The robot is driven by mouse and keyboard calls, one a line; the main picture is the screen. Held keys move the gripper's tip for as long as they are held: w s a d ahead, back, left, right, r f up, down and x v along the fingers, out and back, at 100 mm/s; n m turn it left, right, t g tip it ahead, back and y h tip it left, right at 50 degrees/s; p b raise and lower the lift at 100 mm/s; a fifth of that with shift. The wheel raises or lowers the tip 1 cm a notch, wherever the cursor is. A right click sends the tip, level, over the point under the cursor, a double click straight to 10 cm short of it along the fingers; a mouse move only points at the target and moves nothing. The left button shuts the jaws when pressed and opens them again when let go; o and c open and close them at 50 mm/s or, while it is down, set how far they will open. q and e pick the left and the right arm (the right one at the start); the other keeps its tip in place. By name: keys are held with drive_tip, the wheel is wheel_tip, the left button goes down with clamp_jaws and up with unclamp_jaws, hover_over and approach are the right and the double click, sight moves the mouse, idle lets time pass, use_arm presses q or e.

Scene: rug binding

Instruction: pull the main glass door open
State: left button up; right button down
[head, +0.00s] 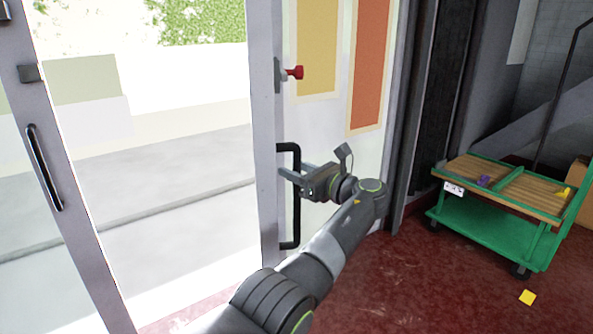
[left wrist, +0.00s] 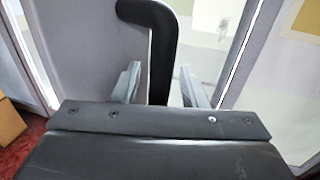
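The glass door (head: 268,120) has a grey frame and yellow and orange panels to the right of its edge post. A black D-shaped handle (head: 297,220) is fixed on that post. My left gripper (head: 288,175) is at the handle's upper half, its fingers reaching toward the post. In the left wrist view, the handle (left wrist: 162,45) runs down between the two fingers of my left gripper (left wrist: 160,88), with a small gap showing on each side. The fingers are apart. My right gripper is not in view.
A red knob (head: 294,72) sits on the door post above the handle. Another grey door post with a black handle (head: 43,168) stands at left, with bright outdoors between. A green cart (head: 490,236) and a yellow piece (head: 527,297) are at right on red floor.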

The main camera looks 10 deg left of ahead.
use_arm(q)
drive_tip(key=b+v, duration=0.7)
drive_tip(key=shift+d, duration=0.2)
drive_tip(key=shift+s, duration=0.15)
